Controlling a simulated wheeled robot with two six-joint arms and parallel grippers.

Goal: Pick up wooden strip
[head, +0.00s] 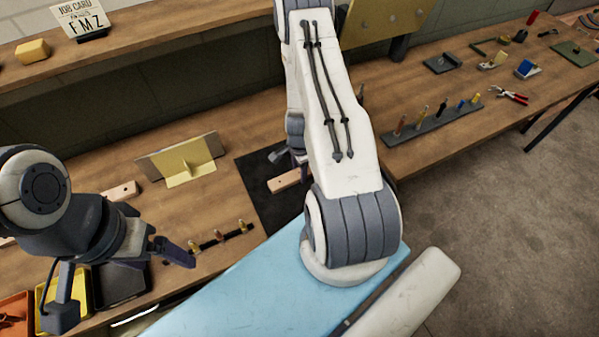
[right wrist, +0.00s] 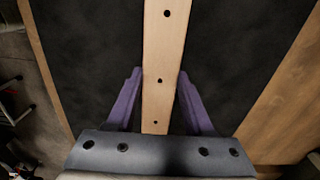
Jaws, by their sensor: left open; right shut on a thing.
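A light wooden strip (right wrist: 163,55) with a row of dark holes runs up the middle of the right wrist view. My right gripper (right wrist: 160,85) is shut on it, one purple finger on each side near its lower end. In the head view part of the strip (head: 285,182) shows over the dark mat, and my right arm hides the rest. My right gripper (head: 293,160) is mostly hidden there too. I cannot tell whether the strip touches the mat. My left gripper (head: 172,252) is open and empty near the bench's front edge, at the left.
A dark mat (head: 262,205) lies on the wooden bench. A yellow angled piece (head: 185,165) stands left of it. Another wooden piece (head: 122,191) lies behind my left arm. A rack of tools (head: 432,133) is at right. Bins (head: 120,283) stand at lower left.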

